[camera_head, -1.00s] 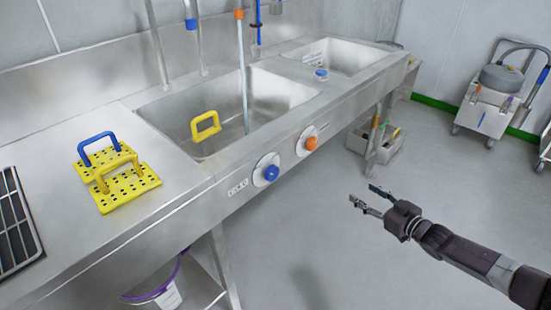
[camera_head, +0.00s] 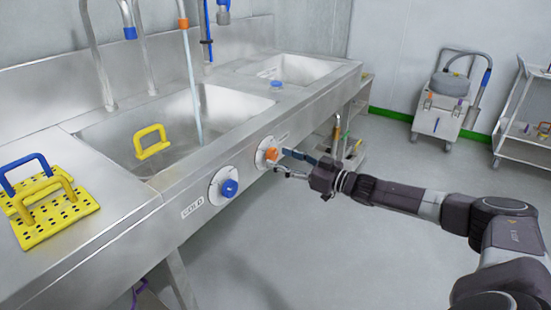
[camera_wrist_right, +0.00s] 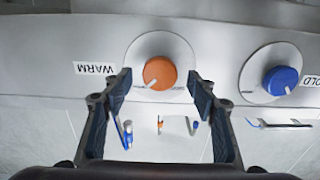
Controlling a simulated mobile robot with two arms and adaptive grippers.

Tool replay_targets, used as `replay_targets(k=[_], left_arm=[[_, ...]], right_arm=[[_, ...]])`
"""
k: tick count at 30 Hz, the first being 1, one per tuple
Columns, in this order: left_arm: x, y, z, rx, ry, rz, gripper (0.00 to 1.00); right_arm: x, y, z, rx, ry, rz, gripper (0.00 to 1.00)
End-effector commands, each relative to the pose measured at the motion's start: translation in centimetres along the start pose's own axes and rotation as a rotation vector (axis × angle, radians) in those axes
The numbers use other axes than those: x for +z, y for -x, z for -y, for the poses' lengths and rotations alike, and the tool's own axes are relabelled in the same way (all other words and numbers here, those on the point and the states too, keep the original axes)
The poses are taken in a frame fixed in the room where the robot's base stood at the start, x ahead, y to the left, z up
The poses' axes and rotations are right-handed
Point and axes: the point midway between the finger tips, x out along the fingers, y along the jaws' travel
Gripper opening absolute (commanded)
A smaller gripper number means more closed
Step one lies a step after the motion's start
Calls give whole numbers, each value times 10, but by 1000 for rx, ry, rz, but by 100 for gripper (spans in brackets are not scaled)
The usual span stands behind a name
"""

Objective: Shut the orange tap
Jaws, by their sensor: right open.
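The orange tap (camera_head: 271,154) is a round knob on a white disc on the sink's front panel. In the right wrist view the orange tap (camera_wrist_right: 160,73) lies just beyond and between my fingertips, beside a "WARM" label. Its pale pointer mark points to the lower left there. My right gripper (camera_head: 283,163) is open and empty, close in front of the tap; its fingers (camera_wrist_right: 162,88) stand on either side, and contact cannot be told. A stream of water (camera_head: 192,85) falls into the near basin. My left gripper is not in view.
A blue knob (camera_head: 229,187) marked "COLD" sits beside the orange one, also in the right wrist view (camera_wrist_right: 280,80). A yellow-handled thing (camera_head: 152,142) is in the near basin. Yellow perforated plates (camera_head: 60,210) lie on the counter.

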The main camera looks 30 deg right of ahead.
Motion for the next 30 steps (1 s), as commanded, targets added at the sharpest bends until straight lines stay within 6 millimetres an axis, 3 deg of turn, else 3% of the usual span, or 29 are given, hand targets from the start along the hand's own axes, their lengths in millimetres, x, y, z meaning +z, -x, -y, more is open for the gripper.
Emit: replay_targets(k=[7, 18, 30], left_arm=[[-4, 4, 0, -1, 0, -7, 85], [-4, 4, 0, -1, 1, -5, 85], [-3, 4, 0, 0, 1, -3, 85]], right_arm=[[0, -20, 0, 1, -1, -1, 53], [1, -23, 0, 1, -1, 1, 53], [0, -23, 0, 1, 0, 1, 11]])
